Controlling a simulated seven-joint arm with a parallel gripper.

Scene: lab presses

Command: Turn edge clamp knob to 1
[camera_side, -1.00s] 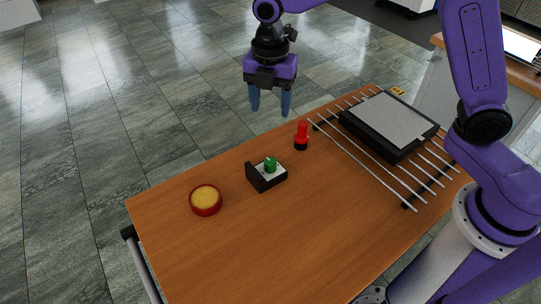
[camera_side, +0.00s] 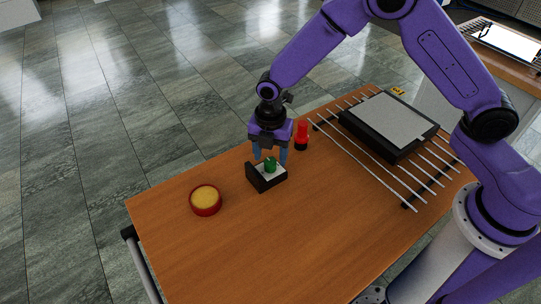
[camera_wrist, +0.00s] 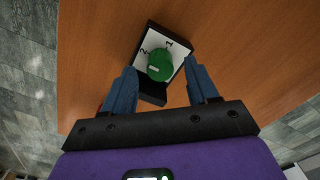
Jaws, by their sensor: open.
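The edge clamp knob (camera_side: 270,163) is a small green knob on a white plate in a black housing (camera_side: 264,181) on the wooden table. In the wrist view the green knob (camera_wrist: 160,67) carries a white mark at its lower left. The numeral 1 shows at the plate's upper right and a 2 at its left. My gripper (camera_side: 270,156) is open and points down above the knob in the side view. In the wrist view my gripper's blue fingers (camera_wrist: 163,85) stand apart on either side of the housing, touching nothing that I can tell.
A red-and-black upright piece (camera_side: 301,137) stands close to the right of my gripper. A round red dish with a yellow top (camera_side: 205,200) lies to the left. A black box with a grey top (camera_side: 390,122) sits on metal rods at the right. The front of the table is clear.

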